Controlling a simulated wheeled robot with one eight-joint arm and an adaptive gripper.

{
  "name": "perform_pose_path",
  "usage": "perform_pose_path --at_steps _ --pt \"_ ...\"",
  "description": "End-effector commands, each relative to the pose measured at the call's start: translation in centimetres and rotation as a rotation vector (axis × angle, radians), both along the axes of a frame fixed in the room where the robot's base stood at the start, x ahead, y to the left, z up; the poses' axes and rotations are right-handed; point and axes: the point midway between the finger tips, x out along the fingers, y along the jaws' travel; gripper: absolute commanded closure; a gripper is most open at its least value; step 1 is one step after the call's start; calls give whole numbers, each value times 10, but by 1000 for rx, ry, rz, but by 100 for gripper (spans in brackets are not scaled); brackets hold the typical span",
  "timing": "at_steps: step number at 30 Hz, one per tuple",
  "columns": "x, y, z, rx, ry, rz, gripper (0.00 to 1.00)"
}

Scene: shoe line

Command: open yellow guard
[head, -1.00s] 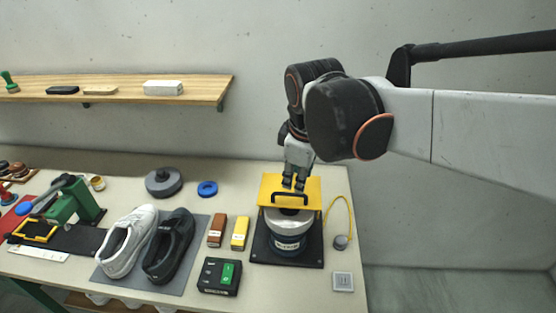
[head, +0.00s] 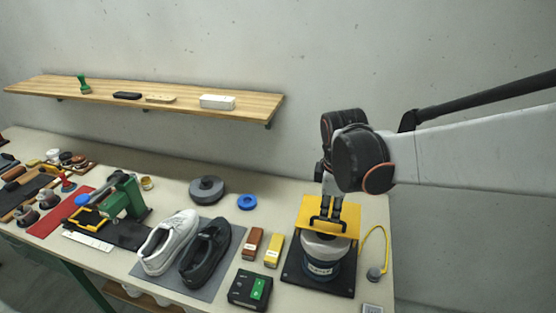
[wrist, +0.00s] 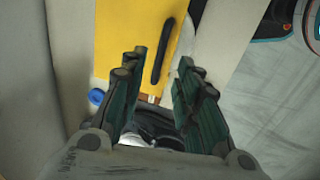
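The yellow guard (head: 347,213) is a flat yellow plate with a black bar handle (head: 328,227). It sits over the back of a round grey-topped machine (head: 321,262) on a black base. In the wrist view the yellow plate (wrist: 112,32) and its black handle (wrist: 162,55) lie beyond my fingers. My gripper (head: 327,211) points down at the handle. In the wrist view its two fingers (wrist: 157,80) stand apart, with the handle showing in the gap. I cannot tell whether the fingers touch the handle.
Left of the machine are a yellow box (head: 273,251), a brown box (head: 252,244), a black control box with a green button (head: 249,290) and a pair of shoes (head: 206,250). A yellow cable (head: 387,247) runs at the right table edge. A shelf (head: 180,102) hangs behind.

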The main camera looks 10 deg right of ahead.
Motion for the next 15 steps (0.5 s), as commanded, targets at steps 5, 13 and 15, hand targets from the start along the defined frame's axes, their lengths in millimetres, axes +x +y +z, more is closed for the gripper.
perform_pose_path --at_steps 5,13,15 --pt "7 -2 -29 0 0 0 70" --pt "9 -3 -45 0 0 0 70" --pt "9 -3 -45 0 0 0 70"
